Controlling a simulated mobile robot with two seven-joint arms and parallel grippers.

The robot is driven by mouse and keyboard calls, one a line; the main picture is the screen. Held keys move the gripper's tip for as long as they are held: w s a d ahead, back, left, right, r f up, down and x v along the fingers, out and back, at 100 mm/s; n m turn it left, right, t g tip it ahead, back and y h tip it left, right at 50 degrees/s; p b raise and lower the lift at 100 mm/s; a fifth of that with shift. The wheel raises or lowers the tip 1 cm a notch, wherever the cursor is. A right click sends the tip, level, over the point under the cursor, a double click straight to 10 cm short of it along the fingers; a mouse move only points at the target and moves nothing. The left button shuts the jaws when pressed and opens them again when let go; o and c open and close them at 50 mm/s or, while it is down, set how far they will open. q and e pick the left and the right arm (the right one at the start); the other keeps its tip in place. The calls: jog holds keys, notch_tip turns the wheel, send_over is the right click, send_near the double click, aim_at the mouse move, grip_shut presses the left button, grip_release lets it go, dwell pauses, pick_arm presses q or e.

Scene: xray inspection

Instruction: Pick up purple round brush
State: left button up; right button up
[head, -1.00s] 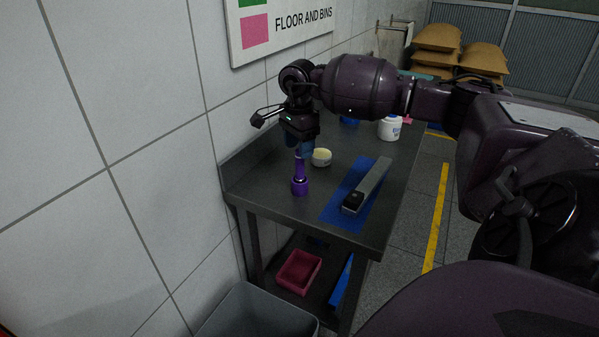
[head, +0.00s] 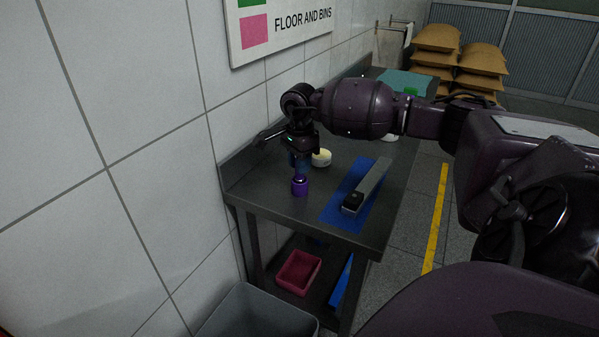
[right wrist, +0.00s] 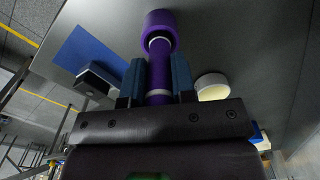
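The purple round brush (head: 300,187) stands upright on the near part of the dark metal table (head: 275,203), its wide purple end down. My right gripper (head: 300,168) points down over it from above, with its blue fingers around the handle. In the right wrist view, the brush (right wrist: 160,32) runs between the two blue fingers of the right gripper (right wrist: 160,75), one on each side of the handle. Little or no gap shows, so I cannot tell whether they press on it. The upper handle is hidden in the head view. My left gripper is not in view.
A round white container with a pale top (head: 321,158) stands just behind the brush. A long grey device (head: 368,183) lies on a blue mat (head: 335,212) to the right. The tiled wall (head: 160,180) is close on the left. A grey bin (head: 255,312) stands below the near edge.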

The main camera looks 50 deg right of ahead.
grip_shut()
jog(key=shift+r, duration=0.15)
notch_tip(320, 180, up, 20)
jog(key=shift+p, duration=0.45)
jog(key=shift+f, duration=0.2)
